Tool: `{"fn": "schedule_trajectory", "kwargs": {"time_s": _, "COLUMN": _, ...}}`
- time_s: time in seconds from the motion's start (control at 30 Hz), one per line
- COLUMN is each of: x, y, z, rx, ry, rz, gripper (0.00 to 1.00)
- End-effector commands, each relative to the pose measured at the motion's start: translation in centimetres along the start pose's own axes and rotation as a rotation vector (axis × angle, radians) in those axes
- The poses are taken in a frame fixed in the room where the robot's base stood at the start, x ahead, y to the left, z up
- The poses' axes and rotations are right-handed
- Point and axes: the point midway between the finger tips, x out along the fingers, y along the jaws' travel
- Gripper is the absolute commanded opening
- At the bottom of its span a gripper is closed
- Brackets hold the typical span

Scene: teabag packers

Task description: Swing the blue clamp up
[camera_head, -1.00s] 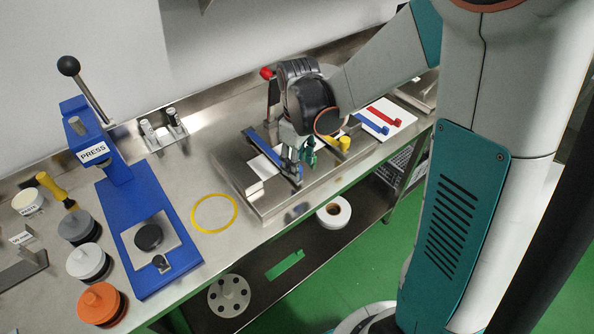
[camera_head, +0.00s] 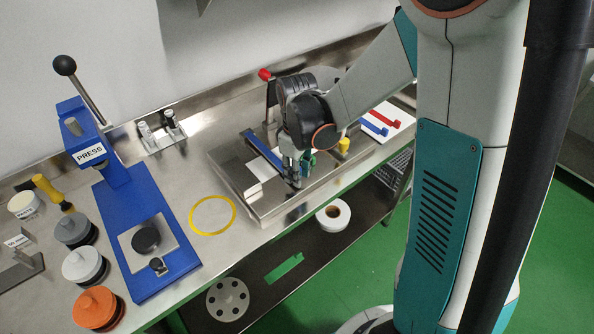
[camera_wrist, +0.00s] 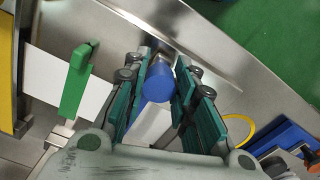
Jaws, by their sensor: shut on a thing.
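The blue clamp (camera_head: 262,150) lies low along the metal fixture (camera_head: 228,178), its bar running from back left to front right in the head view. Its near end is partly hidden by my gripper (camera_head: 292,174). In the wrist view, a round blue end of the clamp (camera_wrist: 158,82) sits between the teal finger pads of my gripper (camera_wrist: 160,90), which is shut on it. A white strip lies below the blue end there.
A green clamp (camera_wrist: 76,82) lies over a white strip beside my gripper. A red-knobbed lever (camera_head: 265,74) stands upright behind. A yellow knob (camera_head: 344,145) is to the right. The blue press (camera_head: 150,240) and yellow ring (camera_head: 213,215) are to the left.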

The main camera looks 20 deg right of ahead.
Motion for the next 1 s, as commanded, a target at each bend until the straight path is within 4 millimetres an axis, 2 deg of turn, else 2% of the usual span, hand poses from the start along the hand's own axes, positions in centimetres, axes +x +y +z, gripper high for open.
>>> {"fn": "schedule_trajectory", "kwargs": {"time_s": 0.17, "x": -1.0, "y": 0.1, "z": -0.2, "rx": 0.0, "ry": 0.001, "rz": 0.0, "gripper": 0.0}}
{"fn": "schedule_trajectory", "kwargs": {"time_s": 0.37, "x": -3.8, "y": 0.3, "z": -0.8, "rx": 0.0, "ry": 0.002, "rz": 0.001, "gripper": 0.0}}
{"fn": "schedule_trajectory", "kwargs": {"time_s": 0.7, "x": -9.8, "y": 1.2, "z": -3.6, "rx": -0.002, "ry": 0.004, "rz": 0.003, "gripper": 0.0}}
{"fn": "schedule_trajectory", "kwargs": {"time_s": 1.0, "x": -13.0, "y": 2.1, "z": -6.0, "rx": -0.001, "ry": 0.005, "rz": 0.004, "gripper": 0.0}}
